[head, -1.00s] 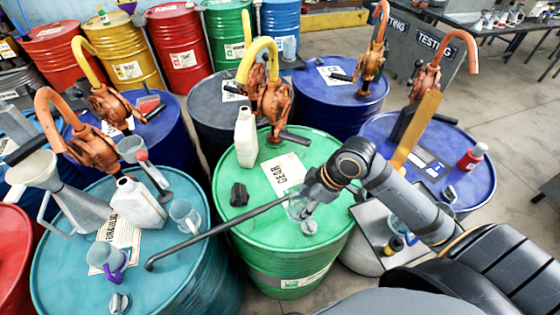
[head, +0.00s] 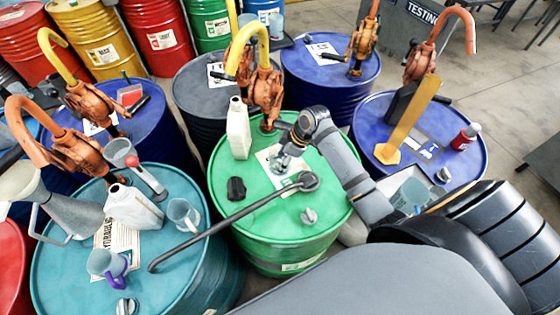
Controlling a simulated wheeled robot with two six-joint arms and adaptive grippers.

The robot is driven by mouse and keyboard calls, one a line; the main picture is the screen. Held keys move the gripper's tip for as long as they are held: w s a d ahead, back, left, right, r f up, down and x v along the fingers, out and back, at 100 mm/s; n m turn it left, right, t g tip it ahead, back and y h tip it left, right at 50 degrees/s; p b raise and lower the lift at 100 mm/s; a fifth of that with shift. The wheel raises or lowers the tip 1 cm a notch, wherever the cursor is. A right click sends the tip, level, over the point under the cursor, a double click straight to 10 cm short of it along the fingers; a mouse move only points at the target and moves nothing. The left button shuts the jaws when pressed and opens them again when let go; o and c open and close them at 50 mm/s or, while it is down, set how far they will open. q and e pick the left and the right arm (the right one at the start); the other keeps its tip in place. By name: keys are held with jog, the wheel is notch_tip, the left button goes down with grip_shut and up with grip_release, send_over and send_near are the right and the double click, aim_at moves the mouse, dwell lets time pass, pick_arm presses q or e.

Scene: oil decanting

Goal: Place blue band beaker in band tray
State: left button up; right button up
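A clear beaker with a blue tint (head: 411,195) stands at the right, partly hidden behind my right arm. A grey tray (head: 392,184) shows beneath it, mostly covered by my arm; I cannot tell whether this is the band tray. On the teal drum are a clear bluish beaker (head: 184,214) and a beaker with a purple band (head: 104,264). I cannot tell for sure which one has the blue band. My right gripper (head: 286,162) is over the label on the green drum; its fingers are too small and blurred to read. My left gripper is out of view.
A long dark rod (head: 225,225) lies from the green drum (head: 265,225) across to the teal drum (head: 75,225). A white jug (head: 238,130) and rust-coloured pump (head: 265,90) stand behind. A yellow paddle (head: 410,120) and red bottle (head: 465,137) stand on the blue drum.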

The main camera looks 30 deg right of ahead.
jog(key=shift+w+d+f, duration=0.1)
jog(key=shift+w+f, duration=0.3)
jog(key=shift+f, duration=0.15)
jog(key=shift+w+f, duration=0.25)
jog(key=shift+f, duration=0.05)
jog(key=shift+w+d+f, duration=0.1)
jog(key=shift+w+f, duration=0.1)
jog(key=shift+f, duration=0.1)
jog(key=shift+w+f+p, duration=0.15)
jog(key=shift+f+p, duration=0.1)
jog(key=shift+p, duration=0.15)
notch_tip(320, 180, down, 2)
jog(key=shift+f+p, duration=0.2)
jog(key=shift+p, duration=0.45)
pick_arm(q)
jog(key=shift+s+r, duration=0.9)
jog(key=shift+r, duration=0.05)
pick_arm(e)
jog(key=shift+f, duration=0.35)
jog(key=o, duration=1.2)
